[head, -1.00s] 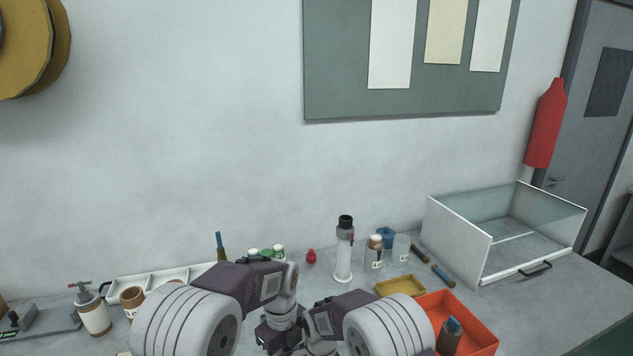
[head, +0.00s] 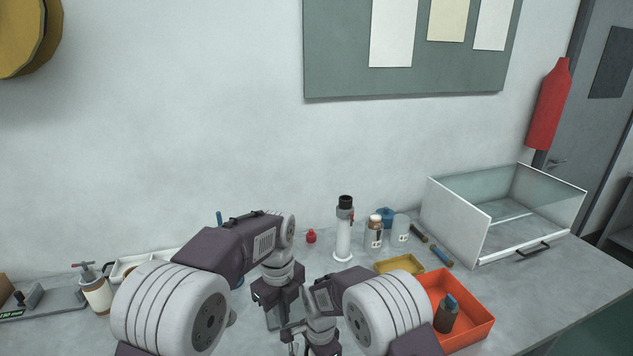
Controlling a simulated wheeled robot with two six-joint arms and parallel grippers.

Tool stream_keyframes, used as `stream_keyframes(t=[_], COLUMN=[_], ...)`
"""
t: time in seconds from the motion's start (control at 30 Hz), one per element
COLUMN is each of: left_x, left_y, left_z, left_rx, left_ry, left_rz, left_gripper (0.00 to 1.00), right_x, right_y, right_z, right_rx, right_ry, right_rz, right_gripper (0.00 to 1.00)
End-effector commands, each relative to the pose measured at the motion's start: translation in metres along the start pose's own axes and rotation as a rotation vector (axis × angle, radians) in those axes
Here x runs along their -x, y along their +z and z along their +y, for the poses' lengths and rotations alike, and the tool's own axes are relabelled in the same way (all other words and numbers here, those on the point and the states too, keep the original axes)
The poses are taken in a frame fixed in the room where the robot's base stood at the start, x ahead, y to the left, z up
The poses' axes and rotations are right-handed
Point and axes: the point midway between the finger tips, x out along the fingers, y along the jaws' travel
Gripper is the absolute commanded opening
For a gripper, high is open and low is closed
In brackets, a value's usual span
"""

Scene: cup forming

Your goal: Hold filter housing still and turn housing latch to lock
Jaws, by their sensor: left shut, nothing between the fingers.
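A tall white cylinder with a black top, which looks like the filter housing (head: 343,236), stands upright on the bench near the wall. A small red part at its upper right side, likely the housing latch (head: 352,217), is too small for its turn to be read. My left gripper (head: 279,318) points down in front and to the left of the housing, apart from it, shut and empty. My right gripper (head: 294,338) is low at the bottom edge, in front of the housing and apart from it. Its fingers are too unclear to read.
Right of the housing stand a brown bottle (head: 375,232), a clear cup (head: 400,230) and a blue pot (head: 385,215). A yellow tray (head: 400,264) and an orange bin (head: 480,325) lie nearer. A glass-sided box (head: 455,225) is at right; a red knob (head: 311,236) is left.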

Motion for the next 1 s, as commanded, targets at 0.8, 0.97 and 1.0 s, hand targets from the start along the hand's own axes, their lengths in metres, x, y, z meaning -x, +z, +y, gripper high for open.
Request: stream_keyframes(t=[0.8, 0.97, 1.0], left_x=[-0.054, -0.061, -0.062], left_y=[-0.002, -0.002, -0.002], left_z=[0.034, 0.034, 0.034], left_rx=[0.000, 0.000, 0.000], left_ry=[0.002, 0.001, 0.001], left_rz=[0.001, 0.000, 0.000], left_gripper=[0.00, 0.00, 0.00], right_x=[0.000, 0.000, 0.000], right_y=[0.000, 0.000, 0.000], right_z=[0.000, 0.000, 0.000], right_rx=[0.000, 0.000, 0.000], right_ry=[-0.001, -0.001, -0.001], right_rz=[0.000, 0.000, 0.000], right_gripper=[0.06, 0.06, 0.06])
